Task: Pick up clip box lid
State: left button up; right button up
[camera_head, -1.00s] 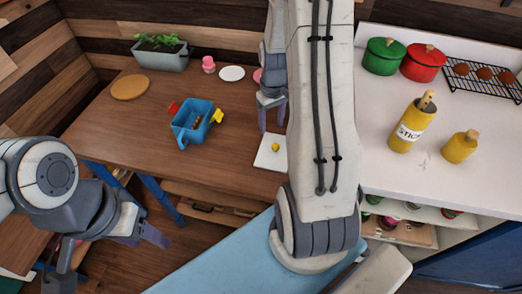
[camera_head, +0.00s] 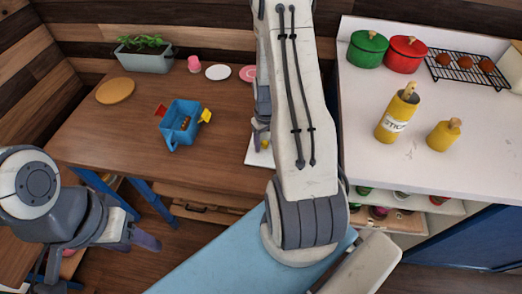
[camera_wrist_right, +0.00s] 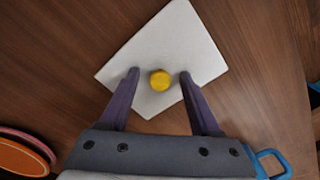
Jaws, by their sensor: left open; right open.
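The clip box lid (camera_wrist_right: 140,55) is a flat white square with a round yellow knob (camera_wrist_right: 160,80), lying on the brown table. In the head view, the lid (camera_head: 252,156) is partly hidden behind my right arm. My right gripper (camera_wrist_right: 159,76) is open over the lid, with one finger on each side of the knob and gaps between. The wrist view does not show whether the fingertips touch the lid. The blue clip box (camera_head: 182,122), with red and yellow clips, stands open to the left of the lid. My left gripper (camera_head: 150,241) is open and empty at lower left.
A planter (camera_head: 145,55), an orange-brown round board (camera_head: 115,91), a pink cup (camera_head: 194,64) and a white plate (camera_head: 218,72) stand farther back. At right, a white counter (camera_head: 400,165) holds pots, yellow bottles and a rack.

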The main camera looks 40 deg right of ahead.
grip_shut()
jog(key=shift+r, duration=0.15)
jog(key=shift+w+r, duration=0.1)
jog(key=shift+r, duration=0.55)
notch_tip(320, 180, up, 3)
jog(key=shift+f, duration=0.1)
jog(key=s+d+r+b, duration=0.1)
jog(key=s+d+r, duration=0.4)
jog(key=s, duration=0.5)
jog(key=shift+s+d+r, duration=0.2)
jog(key=shift+s+r, duration=0.05)
jog(key=shift+r, duration=0.6)
